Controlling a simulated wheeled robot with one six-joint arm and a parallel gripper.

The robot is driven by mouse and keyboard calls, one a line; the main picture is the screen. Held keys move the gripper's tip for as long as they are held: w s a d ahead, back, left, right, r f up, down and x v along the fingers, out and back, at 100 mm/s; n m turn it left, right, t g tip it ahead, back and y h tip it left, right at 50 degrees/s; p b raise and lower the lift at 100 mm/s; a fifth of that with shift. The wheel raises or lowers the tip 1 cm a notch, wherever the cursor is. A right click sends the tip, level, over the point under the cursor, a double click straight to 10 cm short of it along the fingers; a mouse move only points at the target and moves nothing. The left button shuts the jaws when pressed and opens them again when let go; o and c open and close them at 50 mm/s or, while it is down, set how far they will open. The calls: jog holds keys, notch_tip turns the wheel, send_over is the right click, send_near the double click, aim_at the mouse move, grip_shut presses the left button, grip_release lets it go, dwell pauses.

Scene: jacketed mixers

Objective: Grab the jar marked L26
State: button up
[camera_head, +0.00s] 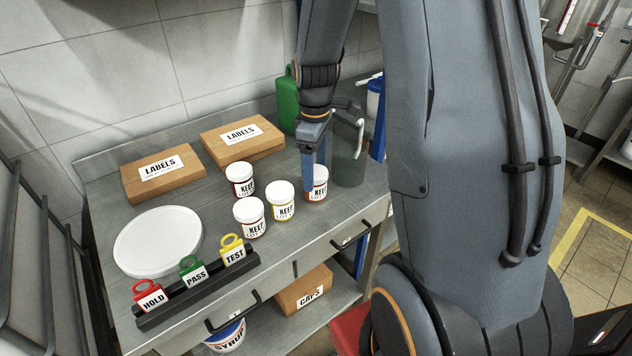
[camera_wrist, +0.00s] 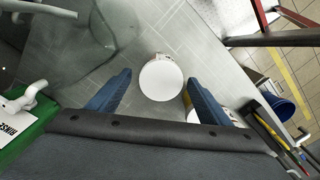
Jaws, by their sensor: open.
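Several small jars with white lids and KEEP labels stand on the steel bench: a rear-left jar (camera_head: 240,181), a front-left jar (camera_head: 249,219), a middle jar (camera_head: 280,203) and a right jar (camera_head: 317,187). The lot numbers are too small to read, so I cannot tell which is L26. My gripper (camera_head: 316,166) points down at the right jar, and a blue finger covers part of it. In the wrist view, a white lid (camera_wrist: 160,81) lies between the open fingers (camera_wrist: 158,79), with gaps on both sides. Another lid (camera_wrist: 194,115) is partly hidden by the right finger.
A clear jug (camera_head: 349,160) stands close right of the right jar, with a green container (camera_head: 287,104) behind. Two LABELS boxes (camera_head: 163,174) (camera_head: 242,139), a round white lid (camera_head: 158,242) and a tag rack (camera_head: 198,291) occupy the left.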

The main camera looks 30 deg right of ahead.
jog(key=shift+s+f+p, duration=0.1)
jog(key=shift+f+p, duration=0.3)
jog(key=shift+f, duration=1.25)
jog(key=c, duration=1.3)
jog(key=shift+r, duration=0.1)
